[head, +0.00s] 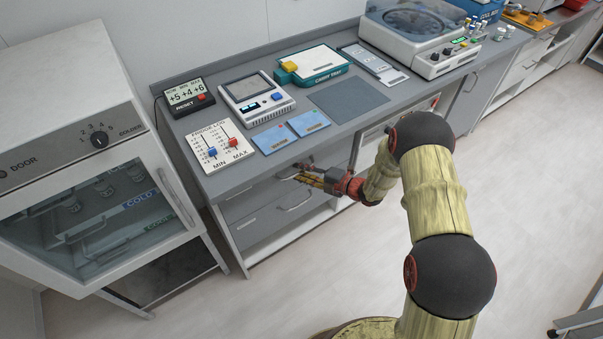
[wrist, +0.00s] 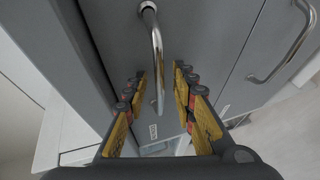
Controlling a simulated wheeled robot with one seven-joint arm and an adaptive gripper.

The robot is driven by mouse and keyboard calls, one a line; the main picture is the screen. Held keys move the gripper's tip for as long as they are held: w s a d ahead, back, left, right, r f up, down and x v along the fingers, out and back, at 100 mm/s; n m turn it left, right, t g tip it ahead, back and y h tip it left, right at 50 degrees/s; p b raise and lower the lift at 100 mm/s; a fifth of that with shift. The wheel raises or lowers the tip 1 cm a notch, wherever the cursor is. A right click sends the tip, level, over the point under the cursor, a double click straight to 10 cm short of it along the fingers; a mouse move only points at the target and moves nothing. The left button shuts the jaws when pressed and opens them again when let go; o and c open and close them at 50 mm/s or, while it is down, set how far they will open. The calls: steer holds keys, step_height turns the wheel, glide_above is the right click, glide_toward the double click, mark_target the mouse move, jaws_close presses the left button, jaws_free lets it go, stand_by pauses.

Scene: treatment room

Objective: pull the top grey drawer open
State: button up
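The top grey drawer (head: 245,198) is under the left part of the counter, its front looking flush with the cabinet. My gripper (head: 310,178) is in front of it and hides part of its front and handle. In the wrist view, the metal bar handle (wrist: 157,60) runs between the two yellow-padded fingers of my gripper (wrist: 160,82). The fingers are apart, with a gap showing on each side of the bar. A lower grey drawer (head: 265,222) has its own bar handle (head: 296,203), which also shows at the right of the wrist view (wrist: 285,45).
A glass-door cabinet (head: 100,190) stands left of the drawers. A centrifuge-like machine (head: 420,40) stands farther right. The floor (head: 330,260) in front is clear.

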steer(key=shift+c, duration=1.4)
steer(key=c, duration=0.4)
jaws_close()
